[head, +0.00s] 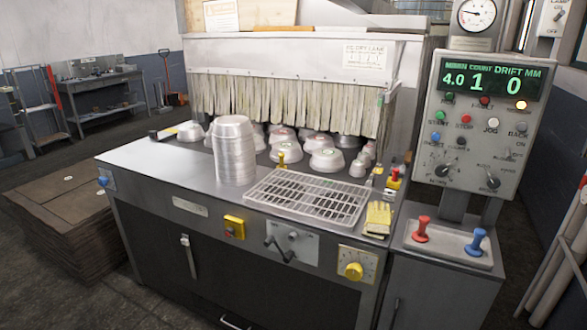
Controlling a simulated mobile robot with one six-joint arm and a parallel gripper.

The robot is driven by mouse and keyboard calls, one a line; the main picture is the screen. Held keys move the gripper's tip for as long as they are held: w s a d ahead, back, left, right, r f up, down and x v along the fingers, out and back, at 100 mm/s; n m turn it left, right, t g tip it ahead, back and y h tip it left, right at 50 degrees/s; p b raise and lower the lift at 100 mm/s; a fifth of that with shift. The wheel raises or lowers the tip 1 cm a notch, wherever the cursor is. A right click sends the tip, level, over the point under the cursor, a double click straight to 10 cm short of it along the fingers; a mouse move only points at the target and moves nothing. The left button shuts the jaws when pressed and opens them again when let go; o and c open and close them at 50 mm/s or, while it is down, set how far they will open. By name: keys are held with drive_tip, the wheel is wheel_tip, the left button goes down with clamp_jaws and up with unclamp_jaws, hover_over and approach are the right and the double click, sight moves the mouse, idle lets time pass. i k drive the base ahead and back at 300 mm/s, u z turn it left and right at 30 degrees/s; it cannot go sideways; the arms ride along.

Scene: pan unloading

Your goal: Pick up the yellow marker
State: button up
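A small upright yellow piece (281,160) stands on the machine's steel deck, behind the wire rack and right of the stacked pans; it may be the yellow marker, but it is too small to tell. Another small yellow piece with a red top (393,179) stands at the deck's right edge. A stack of silver pans (234,152) stands upright at the left-middle of the deck. My gripper is not in this view.
A wire rack (308,196) lies at the deck's front, with yellow gloves (378,218) to its right. Several upturned pans (327,160) sit near the strip curtain (290,103). A control panel (475,125) stands at right. The deck's front left (160,160) is clear.

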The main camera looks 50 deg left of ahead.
sight(281, 156)
drive_tip(key=z, duration=0.05)
drive_tip(key=k, duration=1.45)
drive_tip(key=u, duration=4.8)
drive_tip(key=i, duration=0.1)
drive_tip(key=z, duration=2.65)
drive_tip(key=i, duration=1.1)
drive_tip(key=z, duration=0.05)
